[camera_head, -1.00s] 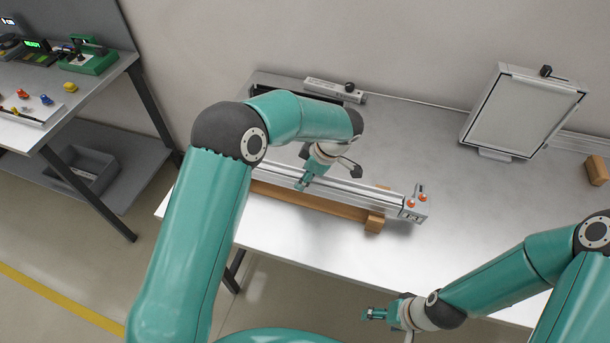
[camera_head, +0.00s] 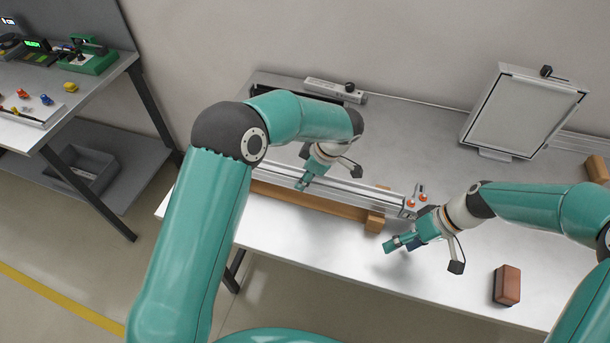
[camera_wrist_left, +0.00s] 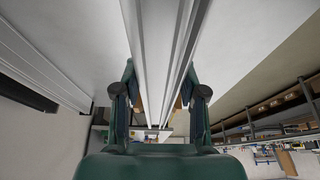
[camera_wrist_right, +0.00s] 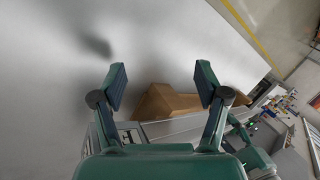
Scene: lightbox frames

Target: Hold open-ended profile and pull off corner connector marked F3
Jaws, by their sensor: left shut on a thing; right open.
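The aluminium profile (camera_head: 352,190) lies along wooden supports on the table. The corner connector (camera_head: 411,205), with orange dots, sits at its right end; its marking is too small to read. My left gripper (camera_head: 302,187) is shut on the profile. In the left wrist view the profile (camera_wrist_left: 158,50) runs between my fingers. My right gripper (camera_head: 388,248) is open and empty over the table, in front of the profile's right end and just right of a wooden support. In the right wrist view, a wooden block (camera_wrist_right: 175,102) shows beyond the open fingers.
The grey table (camera_head: 320,245) has bare surface in front of the supports. A red-brown block (camera_head: 507,285) lies at the front right. A framed panel on a stand (camera_head: 525,110) is at the back right. A wooden block (camera_head: 597,168) is at the right edge.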

